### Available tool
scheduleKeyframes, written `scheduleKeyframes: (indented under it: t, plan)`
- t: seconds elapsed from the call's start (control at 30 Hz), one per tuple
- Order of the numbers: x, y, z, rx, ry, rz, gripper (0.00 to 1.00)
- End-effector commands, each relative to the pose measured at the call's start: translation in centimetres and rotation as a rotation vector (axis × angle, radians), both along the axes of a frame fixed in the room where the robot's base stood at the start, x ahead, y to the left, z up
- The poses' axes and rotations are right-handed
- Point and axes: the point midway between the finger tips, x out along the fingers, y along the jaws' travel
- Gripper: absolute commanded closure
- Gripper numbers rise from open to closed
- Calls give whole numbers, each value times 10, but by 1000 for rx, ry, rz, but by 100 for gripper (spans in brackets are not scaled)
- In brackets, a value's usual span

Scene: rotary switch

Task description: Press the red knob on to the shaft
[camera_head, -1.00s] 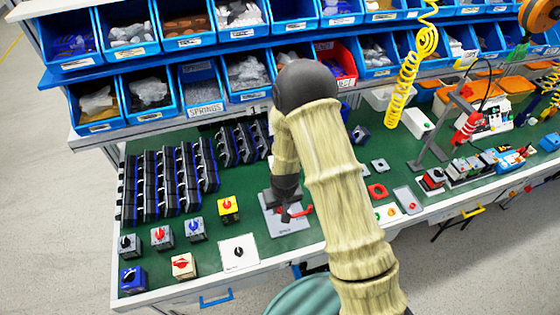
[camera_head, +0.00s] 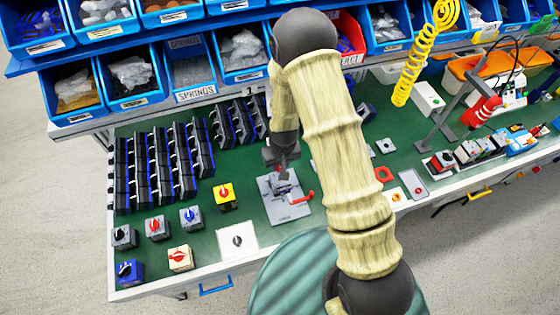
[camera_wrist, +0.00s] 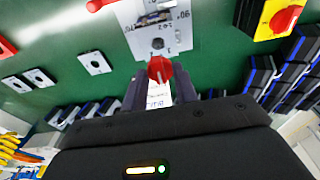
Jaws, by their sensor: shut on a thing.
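My gripper (camera_wrist: 160,78) is shut on the red knob (camera_wrist: 159,68), with its dark fingers on either side of it in the wrist view. A grey plate (camera_wrist: 130,18) lies on the green bench ahead of the fingers. It carries a switch device (camera_wrist: 153,20) and a small round dark spot (camera_wrist: 157,43) that may be the shaft. The knob appears just short of this spot; I cannot tell the height between them. In the head view my gripper (camera_head: 281,166) is at the back edge of the plate (camera_head: 290,213), and a red lever (camera_head: 303,196) sticks out rightward. The knob is not clear there.
Finished switches, such as a yellow one (camera_head: 225,194), stand left of the plate. A white square plate (camera_head: 237,241) lies in front. Rows of dark modules (camera_head: 160,172) stand at back left. Blue bins (camera_head: 130,80) line the back. Small plates lie to the right.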

Motion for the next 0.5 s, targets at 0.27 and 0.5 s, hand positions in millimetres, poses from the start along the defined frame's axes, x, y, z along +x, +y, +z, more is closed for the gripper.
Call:
scheduleKeyframes:
  t: [0.27,0.5]
  plan:
    - [0,0,-9,0,0,-1,92]
    - [0,-1,-28,0,0,-1,92]
